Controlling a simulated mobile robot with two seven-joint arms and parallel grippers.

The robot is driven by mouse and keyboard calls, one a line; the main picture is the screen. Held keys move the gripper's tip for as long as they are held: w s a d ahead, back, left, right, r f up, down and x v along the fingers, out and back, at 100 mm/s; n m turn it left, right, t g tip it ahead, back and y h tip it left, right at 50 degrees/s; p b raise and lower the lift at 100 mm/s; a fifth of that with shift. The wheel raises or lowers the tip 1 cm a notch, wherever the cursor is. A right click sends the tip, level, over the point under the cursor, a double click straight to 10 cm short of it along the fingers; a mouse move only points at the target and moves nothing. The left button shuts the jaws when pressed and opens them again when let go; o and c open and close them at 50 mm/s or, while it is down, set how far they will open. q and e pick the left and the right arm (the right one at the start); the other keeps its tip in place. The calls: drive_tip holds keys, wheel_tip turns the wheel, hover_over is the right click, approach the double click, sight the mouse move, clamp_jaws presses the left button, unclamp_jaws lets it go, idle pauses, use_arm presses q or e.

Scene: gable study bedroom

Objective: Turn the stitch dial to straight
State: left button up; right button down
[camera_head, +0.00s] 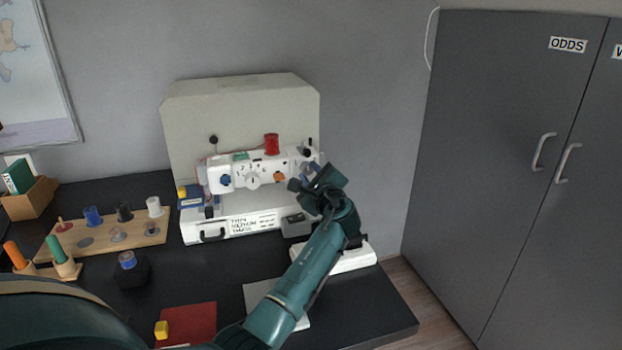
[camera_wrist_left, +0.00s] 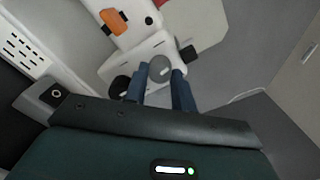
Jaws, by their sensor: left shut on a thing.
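The white sewing machine (camera_head: 240,172) stands on the dark table against the wall. Its front carries a white dial (camera_head: 252,180) with numbers around it, a blue knob (camera_head: 226,180) and an orange knob (camera_head: 279,176). My left gripper (camera_head: 308,172) is at the machine's right end and covers part of it. In the left wrist view, its two blue fingers are shut on a round grey knob (camera_wrist_left: 160,68) at the machine's end. I cannot read any mark showing that knob's setting. My right gripper is not in view.
A wooden spool rack (camera_head: 100,238) stands left of the machine. A dark block with a blue-topped bobbin (camera_head: 128,262), a red mat (camera_head: 190,322) and a yellow block (camera_head: 161,330) are nearer. A white pedal-like slab (camera_head: 350,258) lies beneath my left arm. Grey cupboards (camera_head: 500,150) stand right.

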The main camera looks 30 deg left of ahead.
use_arm(q)
drive_tip(key=shift+f+n, duration=0.15)
drive_tip(key=shift+n, duration=0.35)
drive_tip(key=shift+n+b, duration=0.65)
drive_tip(key=shift+n, duration=0.55)
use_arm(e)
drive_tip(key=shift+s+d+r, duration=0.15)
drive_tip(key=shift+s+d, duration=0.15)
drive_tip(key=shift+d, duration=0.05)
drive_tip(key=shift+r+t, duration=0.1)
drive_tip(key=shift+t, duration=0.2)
use_arm(q)
drive_tip(key=o, duration=1)
drive_tip(key=shift+d, duration=0.1)
